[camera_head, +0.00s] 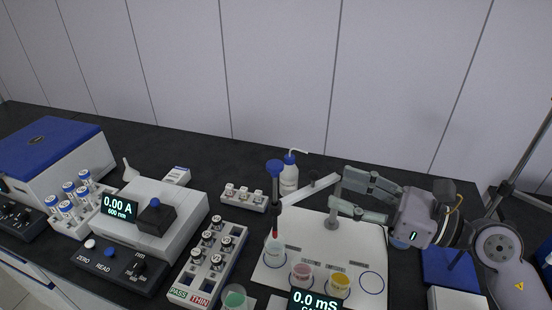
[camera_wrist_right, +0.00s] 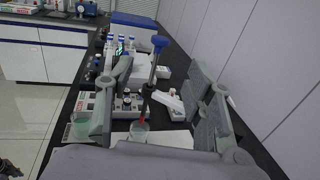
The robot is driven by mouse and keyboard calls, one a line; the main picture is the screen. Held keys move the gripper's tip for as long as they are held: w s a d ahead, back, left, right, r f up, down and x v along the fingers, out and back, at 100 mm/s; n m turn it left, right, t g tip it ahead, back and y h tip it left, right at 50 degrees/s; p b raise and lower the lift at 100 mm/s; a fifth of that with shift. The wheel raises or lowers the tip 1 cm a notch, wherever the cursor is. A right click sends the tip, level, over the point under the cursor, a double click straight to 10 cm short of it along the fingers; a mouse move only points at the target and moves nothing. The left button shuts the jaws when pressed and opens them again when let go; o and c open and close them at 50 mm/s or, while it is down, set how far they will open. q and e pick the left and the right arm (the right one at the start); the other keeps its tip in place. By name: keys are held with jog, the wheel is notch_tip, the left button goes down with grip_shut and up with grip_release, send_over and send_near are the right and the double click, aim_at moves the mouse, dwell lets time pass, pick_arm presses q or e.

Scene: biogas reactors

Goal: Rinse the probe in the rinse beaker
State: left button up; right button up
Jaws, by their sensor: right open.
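The probe (camera_head: 275,180) has a blue cap, a dark stem and a red lower part. It stands nearly upright with its lower end at a clear beaker (camera_head: 275,252) on the white mat (camera_head: 334,252). I cannot read whether the beaker is labelled as the rinse beaker. My right gripper (camera_head: 345,191) is open and empty, right of the probe and apart from it. In the right wrist view the probe (camera_wrist_right: 152,75) shows between the two spread fingers, farther off, with its tip at the beaker (camera_wrist_right: 139,131). My left gripper is not in view.
A white arm on a post (camera_head: 331,218) stands beside the probe. Pink (camera_head: 302,273) and yellow (camera_head: 340,284) cups and a meter reading 0.0 mS (camera_head: 315,301) are in front. A wash bottle (camera_head: 289,178) is behind. A vial rack (camera_head: 210,262) stands left.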

aim_at(275, 164)
jog(key=p+x, duration=0.5)
jog(key=x, duration=0.9)
jog(key=shift+w+a+r+p, duration=0.15)
jog(key=shift+w+r+p, duration=0.1)
jog(key=shift+p, duration=0.1)
jog(key=shift+w+a+f, duration=0.15)
jog(key=shift+a+f, duration=0.05)
jog(key=shift+a, duration=0.1)
grip_shut()
